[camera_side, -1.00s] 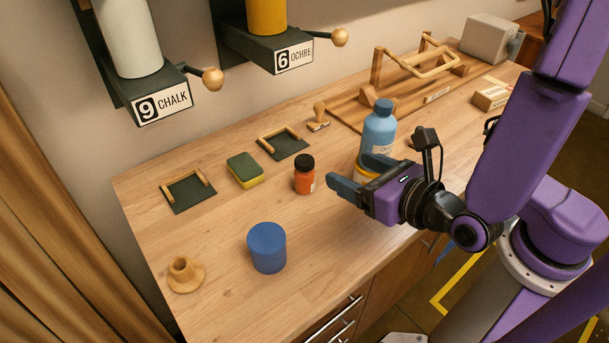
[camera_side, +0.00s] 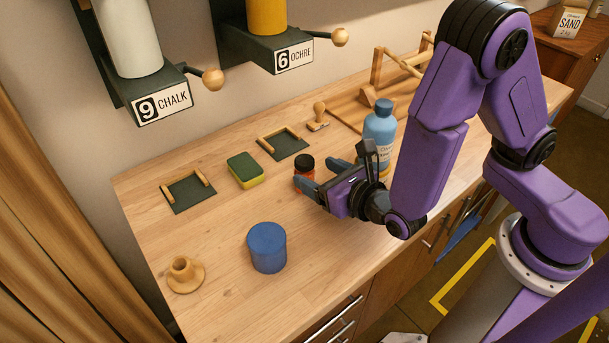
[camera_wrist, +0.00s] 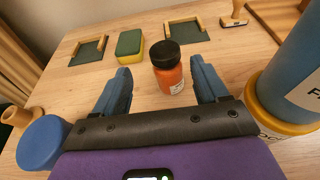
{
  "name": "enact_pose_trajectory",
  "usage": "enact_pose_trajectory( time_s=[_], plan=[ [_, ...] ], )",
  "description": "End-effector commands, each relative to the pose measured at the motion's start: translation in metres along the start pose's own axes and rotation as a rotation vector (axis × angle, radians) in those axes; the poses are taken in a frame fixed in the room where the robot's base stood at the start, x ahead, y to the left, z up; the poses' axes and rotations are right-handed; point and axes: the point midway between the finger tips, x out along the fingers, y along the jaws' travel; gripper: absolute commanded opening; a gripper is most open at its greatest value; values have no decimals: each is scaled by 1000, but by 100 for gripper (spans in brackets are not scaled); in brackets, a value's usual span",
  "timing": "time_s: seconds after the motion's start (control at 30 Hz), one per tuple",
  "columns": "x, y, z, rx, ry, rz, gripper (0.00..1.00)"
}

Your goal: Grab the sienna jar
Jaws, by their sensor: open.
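The sienna jar (camera_side: 305,165) is a small orange-red jar with a black lid and a pale label, standing upright on the wooden table. In the wrist view the jar (camera_wrist: 170,75) stands between and just beyond the two blue fingertips. My gripper (camera_side: 316,176) is open and empty, low over the table. In the side view its near finger covers the jar's lower part. In the wrist view the gripper (camera_wrist: 162,84) has a clear gap on both sides of the jar. I cannot tell whether the jar is partly inside the jaws.
A blue bottle (camera_side: 380,124) stands close to the right of my gripper. A blue cylinder (camera_side: 267,248) and a wooden holder (camera_side: 186,276) are at the front left. A green-yellow sponge (camera_side: 246,171) and dark trays (camera_side: 188,191) lie behind. The table between sponge and cylinder is free.

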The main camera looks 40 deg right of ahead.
Motion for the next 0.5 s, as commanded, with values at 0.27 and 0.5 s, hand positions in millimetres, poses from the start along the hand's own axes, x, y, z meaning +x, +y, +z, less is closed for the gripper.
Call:
enact_pose_trajectory(
  time_s=[0.27,0.5],
  plan=[
    [28,-1,0,1,0,-1,73],
    [52,-7,0,3,0,-5,73]
  ],
)
